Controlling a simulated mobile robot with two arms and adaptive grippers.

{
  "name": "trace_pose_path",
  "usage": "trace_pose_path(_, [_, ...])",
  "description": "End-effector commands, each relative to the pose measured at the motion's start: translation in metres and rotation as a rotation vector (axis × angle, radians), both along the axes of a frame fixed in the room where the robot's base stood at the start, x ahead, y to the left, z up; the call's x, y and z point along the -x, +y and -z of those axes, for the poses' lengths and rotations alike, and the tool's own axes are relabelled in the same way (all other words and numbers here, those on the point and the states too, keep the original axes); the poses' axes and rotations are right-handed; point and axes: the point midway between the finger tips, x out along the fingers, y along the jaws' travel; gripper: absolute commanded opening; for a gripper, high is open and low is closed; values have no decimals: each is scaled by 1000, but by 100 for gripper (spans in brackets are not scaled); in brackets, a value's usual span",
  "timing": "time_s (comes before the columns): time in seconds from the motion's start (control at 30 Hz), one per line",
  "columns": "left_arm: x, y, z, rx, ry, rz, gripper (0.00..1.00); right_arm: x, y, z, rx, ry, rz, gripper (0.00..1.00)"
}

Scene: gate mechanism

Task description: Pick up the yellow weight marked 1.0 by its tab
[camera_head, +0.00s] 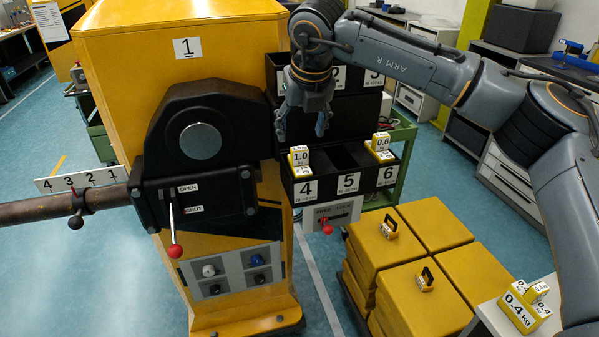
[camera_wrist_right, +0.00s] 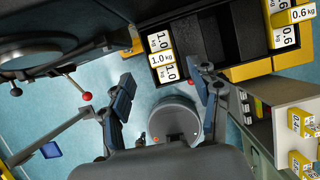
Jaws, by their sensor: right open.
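The yellow weight marked 1.0 (camera_head: 301,160) sits in the compartment labelled 4 at the left end of the lower black bin row. It also shows in the wrist view (camera_wrist_right: 164,60), with white labels on several faces. My left gripper is not in view.
A 0.6 weight (camera_head: 380,147) sits in compartment 6; compartment 5 (camera_head: 347,183) looks empty. An upper black bin row stands behind the gripper. The yellow machine (camera_head: 120,50) with a red-knobbed lever (camera_head: 174,250) is close on the left. Yellow boxes (camera_head: 430,225) stand below right.

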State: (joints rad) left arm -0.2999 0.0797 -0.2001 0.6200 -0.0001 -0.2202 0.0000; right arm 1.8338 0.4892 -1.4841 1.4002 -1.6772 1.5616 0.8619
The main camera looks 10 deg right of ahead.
Motion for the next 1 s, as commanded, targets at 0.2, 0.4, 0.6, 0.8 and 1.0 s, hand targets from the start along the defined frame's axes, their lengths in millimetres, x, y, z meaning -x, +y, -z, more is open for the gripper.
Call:
trace_pose_path(0.2, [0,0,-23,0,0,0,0,-7,-3,26,2,6,1,62])
trace_pose_path(0.4, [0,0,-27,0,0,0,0,-15,-2,47,0,3,2,62])
trace_pose_path(0.6, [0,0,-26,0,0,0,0,-16,-2,49,0,1,1,62])
trace_pose_path(0.8, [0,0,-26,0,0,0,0,-15,-2,48,1,1,1,28])
trace_pose_path(1.0, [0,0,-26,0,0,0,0,-16,-2,48,1,1,1,0])
